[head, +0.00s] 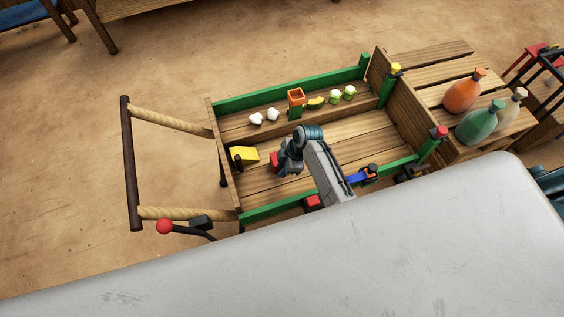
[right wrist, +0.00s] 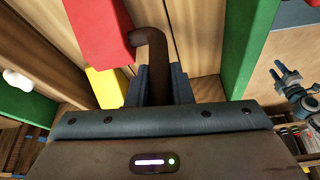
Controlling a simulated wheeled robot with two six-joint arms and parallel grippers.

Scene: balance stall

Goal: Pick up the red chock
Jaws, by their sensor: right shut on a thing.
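The red chock (head: 274,161) is a red block with a dark brown hooked handle (right wrist: 153,55). In the right wrist view its red body (right wrist: 97,30) is at the upper left. My right gripper (head: 286,163) is over the cart bed, shut on the dark handle, with the red body beside the jaws. Whether the chock touches the boards cannot be told. What looks like my left gripper (right wrist: 280,72) is small at the right of the right wrist view. Its jaws are too small to read.
A yellow chock (head: 245,154) with a dark handle lies left on the cart bed. Green rails (head: 258,97) edge the cart. White lumps (head: 264,117) and an orange box (head: 296,98) line the far side. Bottles (head: 479,121) stand right on slats. The bed's right half is clear.

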